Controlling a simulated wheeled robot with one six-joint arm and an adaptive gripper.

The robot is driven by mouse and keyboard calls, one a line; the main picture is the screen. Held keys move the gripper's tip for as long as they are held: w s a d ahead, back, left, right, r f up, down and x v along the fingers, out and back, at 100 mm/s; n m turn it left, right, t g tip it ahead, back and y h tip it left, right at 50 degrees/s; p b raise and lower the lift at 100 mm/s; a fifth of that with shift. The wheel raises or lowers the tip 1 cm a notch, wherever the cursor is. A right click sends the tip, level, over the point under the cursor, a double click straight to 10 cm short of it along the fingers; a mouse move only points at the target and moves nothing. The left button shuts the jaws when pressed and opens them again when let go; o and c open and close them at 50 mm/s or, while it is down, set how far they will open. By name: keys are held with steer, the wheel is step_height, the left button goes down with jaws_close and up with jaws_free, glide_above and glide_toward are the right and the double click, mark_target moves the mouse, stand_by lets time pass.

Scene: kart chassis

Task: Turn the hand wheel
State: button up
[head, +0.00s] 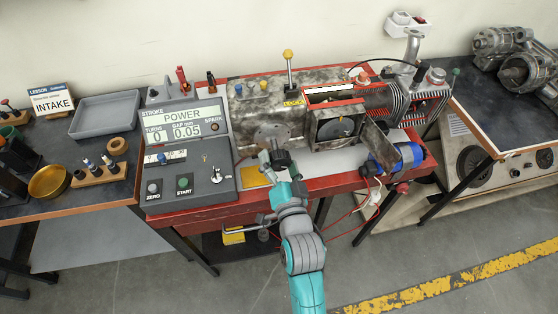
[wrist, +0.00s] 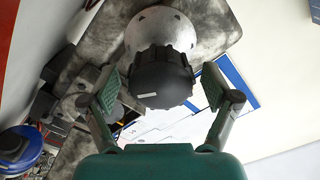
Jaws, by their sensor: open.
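The hand wheel appears to be a black ribbed knob (wrist: 162,78) in front of a round grey metal disc (wrist: 160,28) in the wrist view. My gripper (wrist: 161,88) is open, with one finger on each side of the knob. Gaps show between the knob and both finger pads, so they do not look closed on it. In the head view my gripper (head: 278,160) is at the front of the grey machine housing (head: 250,110), just below the disc (head: 271,134). My gripper largely hides the knob there.
A control panel (head: 205,172) reading POWER, TURNS 0 and GAP 0.05 stands left of my gripper. An open box (head: 338,128) with a hinged flap and a blue motor (head: 400,158) are to the right. The red bench (head: 310,186) runs below; open floor lies in front.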

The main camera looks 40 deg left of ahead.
steer(key=c, duration=1.1)
steer(key=shift+n, duration=0.4)
steer(key=n, duration=1.1)
steer(key=shift+n, duration=0.4)
steer(key=n, duration=1.1)
steer(key=shift+n, duration=0.3)
